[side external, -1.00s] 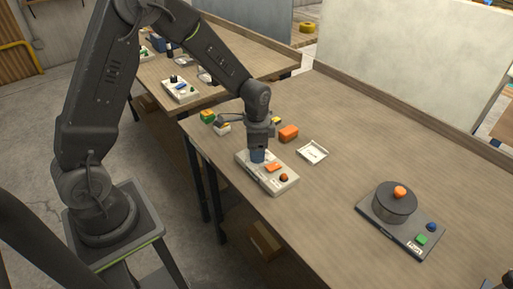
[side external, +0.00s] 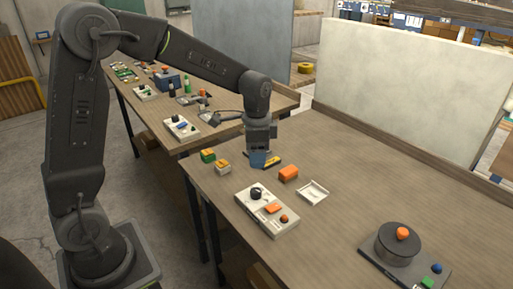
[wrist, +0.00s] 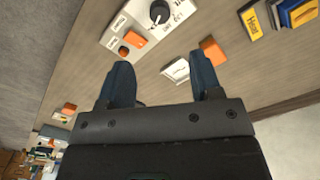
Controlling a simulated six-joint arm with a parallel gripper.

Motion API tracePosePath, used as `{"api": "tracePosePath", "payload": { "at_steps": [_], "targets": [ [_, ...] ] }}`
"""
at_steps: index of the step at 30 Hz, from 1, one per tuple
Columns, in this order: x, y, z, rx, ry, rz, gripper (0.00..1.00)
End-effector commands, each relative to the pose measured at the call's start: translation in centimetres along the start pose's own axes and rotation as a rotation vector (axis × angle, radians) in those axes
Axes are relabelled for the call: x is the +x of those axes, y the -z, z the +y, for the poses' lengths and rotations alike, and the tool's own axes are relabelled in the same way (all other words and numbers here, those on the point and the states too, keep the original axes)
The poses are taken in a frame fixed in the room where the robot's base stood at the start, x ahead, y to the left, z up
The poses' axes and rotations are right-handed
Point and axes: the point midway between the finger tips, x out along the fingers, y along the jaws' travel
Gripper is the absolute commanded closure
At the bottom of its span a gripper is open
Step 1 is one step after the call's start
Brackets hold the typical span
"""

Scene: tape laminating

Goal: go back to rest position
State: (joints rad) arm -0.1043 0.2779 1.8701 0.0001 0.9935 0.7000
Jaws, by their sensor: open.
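My gripper (side external: 260,160) hangs above the near table, behind the control panel, with nothing between its jaws. In the wrist view my gripper (wrist: 165,85) shows two blue fingers spread wide apart. The white control panel (side external: 277,221) has a black knob (side external: 256,194), an orange switch (side external: 272,208) and a round orange button (side external: 284,218). The panel also shows in the wrist view (wrist: 138,36), with its knob (wrist: 159,12) pointing away from the fingers. My gripper is apart from the panel.
Green-yellow (side external: 208,155) and yellow-white (side external: 222,167) blocks lie left. A round black device (side external: 398,243) with an orange knob stands at the front right. The table's right middle is clear.

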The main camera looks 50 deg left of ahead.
Motion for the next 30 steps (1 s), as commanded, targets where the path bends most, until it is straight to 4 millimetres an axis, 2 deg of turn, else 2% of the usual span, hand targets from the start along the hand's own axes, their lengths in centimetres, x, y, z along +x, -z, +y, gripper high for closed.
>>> {"api": "tracePosePath", "payload": {
  "at_steps": [4,15,18,23,27,30],
  "targets": [
    [-1.2,0.0,0.0,0.0,0.001,0.002,0.41],
    [-1.5,0.0,0.0,-0.001,0.001,0.001,0.41],
    [-2.2,-0.4,0.5,-0.018,0.012,0.015,0.41],
    [-5.3,-2.4,3.0,-0.108,0.059,0.082,0.41],
    [-8.1,-5.3,6.3,-0.23,0.105,0.174,0.41],
    [-9.3,-7.5,8.6,-0.318,0.128,0.245,0.41]
  ]
}}
